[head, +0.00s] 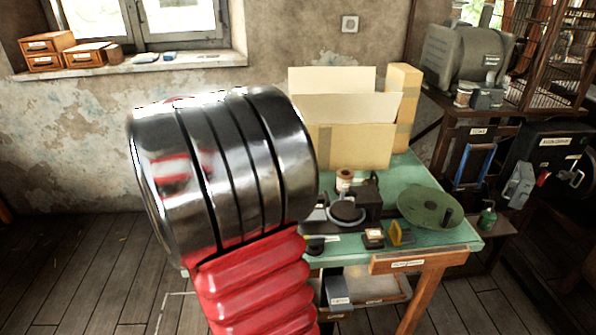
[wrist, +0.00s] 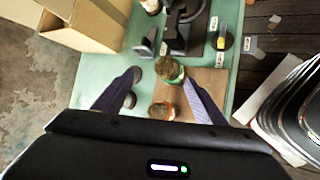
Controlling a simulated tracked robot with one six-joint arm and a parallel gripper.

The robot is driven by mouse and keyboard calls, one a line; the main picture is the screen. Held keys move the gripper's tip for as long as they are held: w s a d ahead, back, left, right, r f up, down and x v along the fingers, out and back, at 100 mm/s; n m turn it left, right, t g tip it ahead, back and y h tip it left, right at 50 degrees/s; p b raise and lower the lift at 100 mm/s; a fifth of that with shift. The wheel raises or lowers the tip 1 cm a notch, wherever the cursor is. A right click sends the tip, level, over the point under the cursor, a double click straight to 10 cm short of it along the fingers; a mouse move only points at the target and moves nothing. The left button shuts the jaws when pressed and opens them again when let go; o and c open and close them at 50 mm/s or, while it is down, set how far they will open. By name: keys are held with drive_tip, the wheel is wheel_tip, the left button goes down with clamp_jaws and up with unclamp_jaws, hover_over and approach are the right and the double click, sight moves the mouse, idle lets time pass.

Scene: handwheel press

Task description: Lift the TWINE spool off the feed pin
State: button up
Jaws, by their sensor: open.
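My gripper (wrist: 160,75) is open, with its two dark fingers angled inward in the wrist view. Between the fingers in the picture, a round brown-topped spool with a green rim (wrist: 168,68) stands near the fingertips. A second brown-topped, orange-rimmed spool (wrist: 162,111) is nearer the wrist. Both appear to be on or beside a brown wooden board (wrist: 205,88). I cannot read a TWINE label or see the feed pin, so I cannot tell which spool is twine. I see no contact with the fingers. In the head view, my arm hides the gripper and these spools.
The green table (head: 465,236) carries cardboard boxes (head: 345,145), a dark press (head: 368,197), a small pale-and-brown spool (head: 344,180) and a green disc (head: 418,205). The press (wrist: 185,30) stands just beyond the fingertips. Dark discs (wrist: 130,99) lie by the left finger.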

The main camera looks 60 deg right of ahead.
drive_tip(key=s+d+f+n+g+h, duration=0.1)
drive_tip(key=s+d+f+g, duration=0.15)
drive_tip(key=d, duration=0.55)
drive_tip(key=s+d+f+n+g, duration=0.1)
drive_tip(key=s+d+f, duration=0.15)
drive_tip(key=d, duration=0.45)
drive_tip(key=n+g+h, duration=0.2)
drive_tip(key=n, duration=0.1)
approach(349, 174)
drive_tip(key=shift+s+d+f, duration=0.1)
drive_tip(key=shift+d+f, duration=0.2)
drive_tip(key=shift+x, duration=1.15)
drive_tip(key=shift+x, duration=2.6)
drive_tip(key=shift+r, duration=0.2)
drive_tip(key=shift+c, duration=0.2)
drive_tip(key=c, duration=1.1)
